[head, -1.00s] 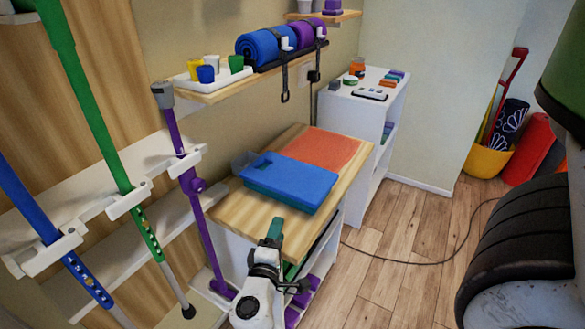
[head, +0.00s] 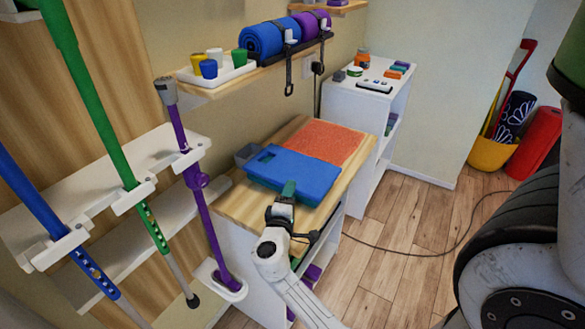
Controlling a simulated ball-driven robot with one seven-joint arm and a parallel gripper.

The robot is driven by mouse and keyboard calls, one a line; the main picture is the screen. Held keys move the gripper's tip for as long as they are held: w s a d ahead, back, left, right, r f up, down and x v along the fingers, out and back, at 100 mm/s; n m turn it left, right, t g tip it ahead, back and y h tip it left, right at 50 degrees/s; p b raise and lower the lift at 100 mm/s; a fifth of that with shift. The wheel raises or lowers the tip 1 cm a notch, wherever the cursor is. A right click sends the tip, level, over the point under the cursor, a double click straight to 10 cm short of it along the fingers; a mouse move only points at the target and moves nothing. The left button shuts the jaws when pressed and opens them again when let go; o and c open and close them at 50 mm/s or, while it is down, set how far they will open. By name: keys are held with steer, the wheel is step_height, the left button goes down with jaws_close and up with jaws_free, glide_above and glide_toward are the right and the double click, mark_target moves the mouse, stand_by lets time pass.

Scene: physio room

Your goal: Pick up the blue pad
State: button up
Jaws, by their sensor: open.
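The gap between the fingers is hard to see from here.
A small grey bin (head: 244,156) stands at the pad's left end. A purple crutch (head: 207,215) leans close to the cabinet's left side. A wall shelf holds a white tray (head: 222,76) with cups and a rolled blue mat (head: 264,40). Wooden floor on the right is mostly clear.

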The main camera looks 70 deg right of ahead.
steer(key=shift+d, duration=0.25)
steer(key=shift+c, duration=0.5)
jaws_close()
